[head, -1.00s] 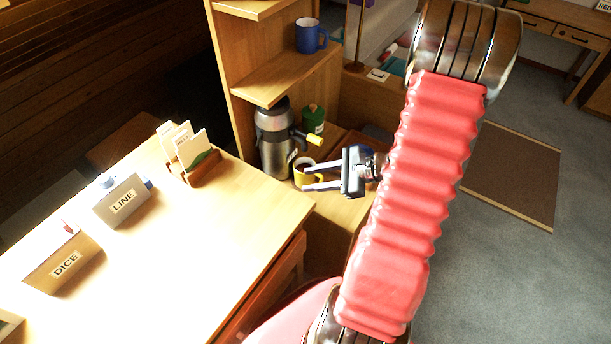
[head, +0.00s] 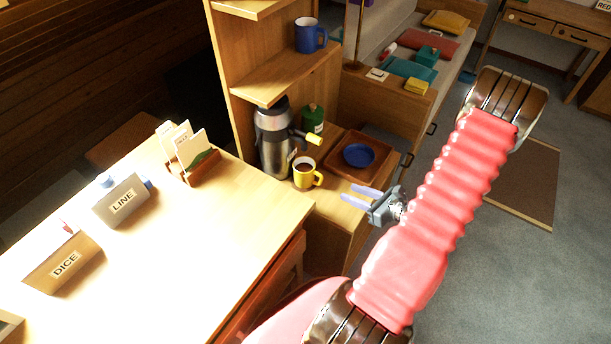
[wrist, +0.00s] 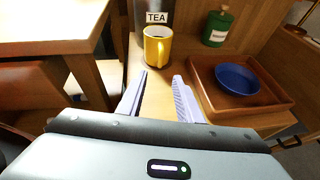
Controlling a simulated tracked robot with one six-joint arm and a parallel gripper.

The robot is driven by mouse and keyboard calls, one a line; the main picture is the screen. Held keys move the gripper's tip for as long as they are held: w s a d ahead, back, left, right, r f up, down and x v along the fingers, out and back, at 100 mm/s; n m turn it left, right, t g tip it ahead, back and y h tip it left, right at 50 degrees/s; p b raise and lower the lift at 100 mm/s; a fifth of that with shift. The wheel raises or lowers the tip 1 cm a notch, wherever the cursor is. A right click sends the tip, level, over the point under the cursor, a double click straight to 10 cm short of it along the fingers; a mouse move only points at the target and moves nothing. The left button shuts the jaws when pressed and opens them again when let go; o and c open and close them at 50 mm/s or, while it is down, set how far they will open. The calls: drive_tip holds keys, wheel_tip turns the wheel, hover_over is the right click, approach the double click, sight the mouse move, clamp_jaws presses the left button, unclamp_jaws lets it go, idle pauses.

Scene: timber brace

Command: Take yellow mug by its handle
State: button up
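The yellow mug (head: 306,173) stands upright on the low wooden cabinet, in front of the steel flask, with dark liquid inside. Its handle points right in the head view. In the wrist view the mug (wrist: 157,46) is upper centre, its handle turned toward my gripper. My gripper (head: 354,198) is open and empty, lower right of the mug in the head view. In the wrist view the two fingertips (wrist: 160,82) are apart, short of the mug and not touching it.
The steel flask (head: 273,140) stands close behind the mug. A wooden tray (head: 385,146) with a blue bowl (head: 358,155) lies to its right, and a green canister (head: 313,118) behind. The desk (head: 225,205) edge is to the left. A shelf with a blue mug (head: 309,36) is above.

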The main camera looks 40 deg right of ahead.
approach(309, 175)
drive_tip(key=shift+w+d+f, duration=0.1)
drive_tip(key=shift+d+f, duration=0.3)
drive_tip(key=shift+f, duration=0.3)
drive_tip(key=shift+d+f, duration=0.35)
drive_tip(key=shift+f, duration=0.35)
drive_tip(key=shift+w+d+f, duration=0.1)
drive_tip(key=shift+d+f, duration=0.3)
drive_tip(key=shift+f, duration=0.3)
drive_tip(key=shift+x, duration=2.6)
drive_tip(key=shift+s+f, duration=0.1)
clamp_jaws()
